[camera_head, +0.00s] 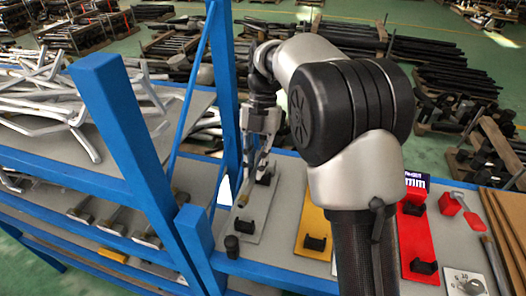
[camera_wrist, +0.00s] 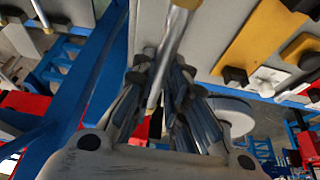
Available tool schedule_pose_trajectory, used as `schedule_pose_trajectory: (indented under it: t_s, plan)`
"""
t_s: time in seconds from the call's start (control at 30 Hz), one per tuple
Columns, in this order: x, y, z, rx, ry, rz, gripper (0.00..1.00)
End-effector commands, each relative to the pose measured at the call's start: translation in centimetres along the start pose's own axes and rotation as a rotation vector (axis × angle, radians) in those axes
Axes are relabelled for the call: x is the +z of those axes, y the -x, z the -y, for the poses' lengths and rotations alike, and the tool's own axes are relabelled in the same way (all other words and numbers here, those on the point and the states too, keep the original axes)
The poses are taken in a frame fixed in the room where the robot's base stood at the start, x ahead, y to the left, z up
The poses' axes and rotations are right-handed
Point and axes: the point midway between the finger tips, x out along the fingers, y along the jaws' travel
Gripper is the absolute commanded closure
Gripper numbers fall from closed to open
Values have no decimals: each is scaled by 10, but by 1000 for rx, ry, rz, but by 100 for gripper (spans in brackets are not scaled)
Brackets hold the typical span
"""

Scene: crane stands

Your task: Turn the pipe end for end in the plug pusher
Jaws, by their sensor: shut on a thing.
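My gripper (camera_head: 257,172) is shut on a slim silver pipe (camera_wrist: 172,45) above the grey plate in the head view. In the wrist view the pipe runs between the two fingers of my gripper (camera_wrist: 162,75), slanting up and right. A brass-coloured end shows at the top edge of that view, and another brass-coloured part shows low between the fingers. The grey plate (camera_head: 262,225) carries black holders (camera_head: 244,227). I cannot tell which fixture is the plug pusher, or whether the pipe touches a holder.
A blue post (camera_head: 222,90) stands close left of my gripper. A yellow plate (camera_head: 311,222) and a red plate (camera_head: 414,245) with black holders lie to the right. Silver bent tubes (camera_head: 75,90) fill the left shelf. A black cup (camera_head: 232,246) stands at the front.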

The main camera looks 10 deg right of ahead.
Motion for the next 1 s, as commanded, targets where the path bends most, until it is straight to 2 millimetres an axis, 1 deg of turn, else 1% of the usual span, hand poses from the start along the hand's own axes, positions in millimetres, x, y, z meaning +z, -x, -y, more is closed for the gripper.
schedule_pose_trajectory:
  t_s: [0.1,0.4,0.57,0.77,1.0]
  plan:
    - [0,-1,-1,-9,24,2,100]
    - [1,-1,0,-6,22,-4,100]
    - [2,-6,0,-6,21,-3,100]
    - [8,-19,-1,-6,21,-3,100]
    - [17,-41,0,-6,20,-4,100]
